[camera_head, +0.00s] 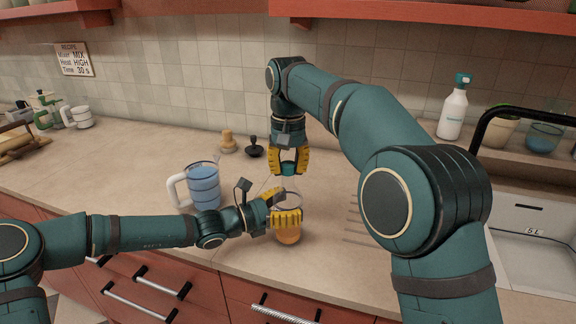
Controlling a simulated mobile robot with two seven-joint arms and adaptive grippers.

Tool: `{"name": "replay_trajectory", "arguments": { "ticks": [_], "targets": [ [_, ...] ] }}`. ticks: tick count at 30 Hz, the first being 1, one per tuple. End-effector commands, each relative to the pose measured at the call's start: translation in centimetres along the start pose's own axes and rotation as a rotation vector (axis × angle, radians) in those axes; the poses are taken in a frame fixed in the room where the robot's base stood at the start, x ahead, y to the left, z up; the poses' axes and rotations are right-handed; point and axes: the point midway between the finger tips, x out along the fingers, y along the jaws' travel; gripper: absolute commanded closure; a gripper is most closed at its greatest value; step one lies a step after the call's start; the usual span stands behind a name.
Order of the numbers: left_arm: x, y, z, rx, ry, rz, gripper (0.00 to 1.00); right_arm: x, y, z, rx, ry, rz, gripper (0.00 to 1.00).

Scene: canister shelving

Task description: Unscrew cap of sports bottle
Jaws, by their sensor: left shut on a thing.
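The sports bottle (288,237) is a clear bottle with orange contents, standing upright near the front edge of the counter. My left gripper (287,217) reaches in from the left and is shut around the bottle's body. The bottle's top looks like an open clear rim. My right gripper (288,163) points down above the bottle, with a visible gap between them. A teal piece that looks like the cap (289,169) sits between its yellow fingers, apart from the bottle.
A blue jug with a white handle (202,186) stands left of the bottle, close to my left arm. A wooden piece (228,141) and a dark stopper-like item (254,147) stand behind. A spray bottle (453,112) and sink (530,232) are at right.

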Motion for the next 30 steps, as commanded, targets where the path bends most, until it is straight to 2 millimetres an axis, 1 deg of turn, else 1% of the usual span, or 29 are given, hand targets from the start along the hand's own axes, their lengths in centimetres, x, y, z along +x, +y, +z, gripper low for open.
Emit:
{"name": "replay_trajectory", "arguments": {
  "ticks": [6, 9, 30],
  "targets": [
    [0.0, 0.0, -0.03, 0.0, 0.001, 0.0, 1.0, 0.06, -0.02, 0.01, -0.002, -0.001, 0.0, 1.0],
    [0.0, 0.0, -0.02, 0.0, 0.0, 0.0, 1.0, 0.07, 0.0, 0.01, -0.046, -0.002, -0.001, 1.0],
    [-0.01, 0.01, -0.02, 0.0, 0.0, 0.0, 1.0, -0.1, -0.01, 0.01, -0.041, -0.002, 0.0, 1.0]
  ]
}}
